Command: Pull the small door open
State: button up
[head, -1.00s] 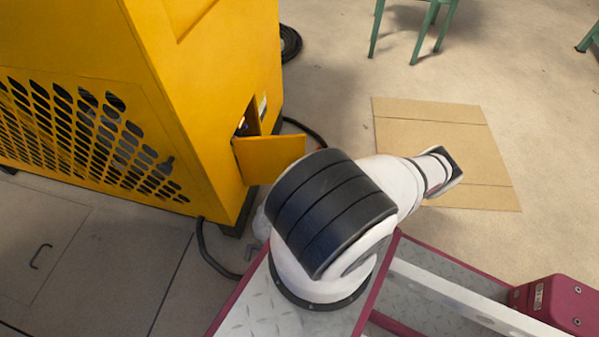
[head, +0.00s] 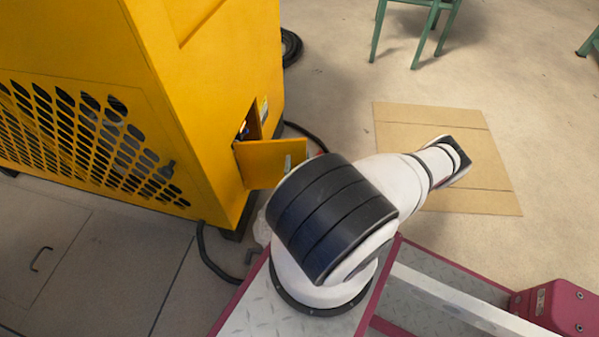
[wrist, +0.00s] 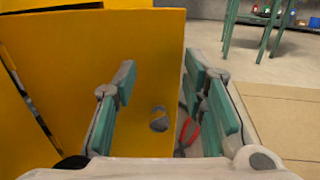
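The small yellow door (head: 262,160) stands swung out from the side of the yellow machine, leaving a dark opening (head: 251,122) beside it. In the wrist view the door panel (wrist: 90,60) fills the left and middle, with a round grey latch (wrist: 158,122) near its free edge. My gripper (wrist: 160,76) is open, with teal pads. Its left finger is in front of the door panel and its right finger is past the free edge. Nothing is held between the fingers. Contact with the door cannot be told. In the head view my arm hides most of the gripper.
The yellow machine (head: 215,85) stands at left, with a black hose (head: 207,250) on the floor by its corner. A cardboard sheet (head: 440,120) lies on the floor at right. A green-legged stool (head: 415,30) stands behind it. Floor between machine and cardboard is mostly clear.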

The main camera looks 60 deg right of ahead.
aim_at(298, 144)
jog(key=shift+r, duration=2.05)
